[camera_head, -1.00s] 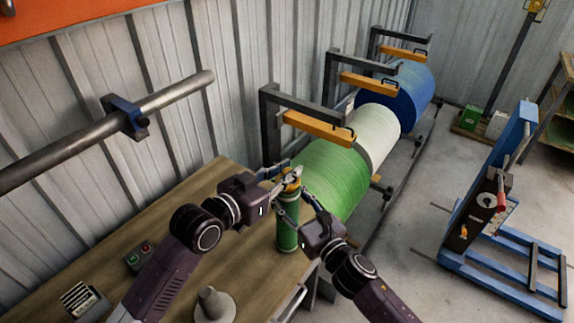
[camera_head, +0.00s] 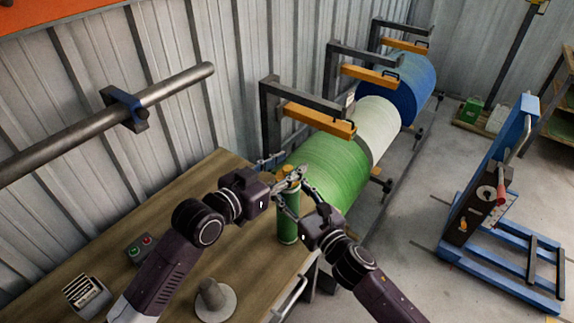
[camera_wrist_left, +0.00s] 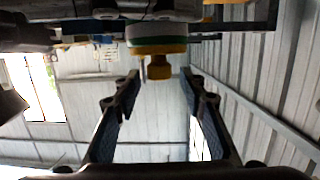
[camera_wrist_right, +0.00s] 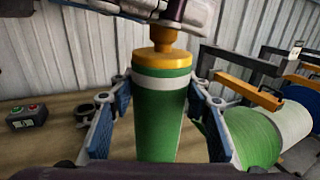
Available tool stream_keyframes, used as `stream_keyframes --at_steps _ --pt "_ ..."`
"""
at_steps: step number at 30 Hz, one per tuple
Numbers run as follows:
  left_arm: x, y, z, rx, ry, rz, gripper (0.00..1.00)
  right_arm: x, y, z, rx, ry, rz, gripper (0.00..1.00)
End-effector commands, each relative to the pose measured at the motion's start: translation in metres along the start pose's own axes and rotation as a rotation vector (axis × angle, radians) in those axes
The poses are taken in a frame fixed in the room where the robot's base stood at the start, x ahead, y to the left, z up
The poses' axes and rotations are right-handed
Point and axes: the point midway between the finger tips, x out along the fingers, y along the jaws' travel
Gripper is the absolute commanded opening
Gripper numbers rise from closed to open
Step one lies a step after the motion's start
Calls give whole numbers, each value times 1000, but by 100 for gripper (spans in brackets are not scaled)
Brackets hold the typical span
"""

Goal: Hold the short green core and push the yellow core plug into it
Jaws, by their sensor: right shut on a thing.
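The short green core (camera_head: 288,222) stands upright at the table's far right edge, with a white band near its top in the right wrist view (camera_wrist_right: 160,120). My right gripper (camera_wrist_right: 168,92) is shut on the core, one finger on each side near its upper end. The yellow core plug (camera_wrist_right: 161,58) sits upright at the core's top, its flange against the rim and its knob upward; how deep it sits is hidden. My left gripper (camera_wrist_left: 160,74) is open, its fingertips apart on either side of the plug's knob (camera_wrist_left: 158,71). In the head view, the left fingers (camera_head: 290,178) partly cover the plug.
The wooden table (camera_head: 190,180) carries a button box (camera_head: 141,247), a grey cone-shaped piece (camera_head: 213,298) and a small rack (camera_head: 86,293).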

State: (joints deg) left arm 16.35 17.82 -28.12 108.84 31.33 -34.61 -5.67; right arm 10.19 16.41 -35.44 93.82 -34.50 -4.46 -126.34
Motion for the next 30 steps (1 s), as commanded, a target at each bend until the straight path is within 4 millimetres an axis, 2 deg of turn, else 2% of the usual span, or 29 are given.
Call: stream_keyframes --at_steps 4,8,21,25,30 --pt "-4 0 0 0 0 0 38 0 0 0 0 0 0 8" --pt "-19 -1 1 0 -1 -1 38 0 0 0 0 0 0 8" --pt "-103 -1 2 2 -3 -1 38 0 0 0 0 0 0 8" --pt "-115 0 1 0 -2 -1 38 0 0 0 0 0 0 8" --pt "-120 0 0 0 -1 0 38 0 0 0 0 0 0 8"
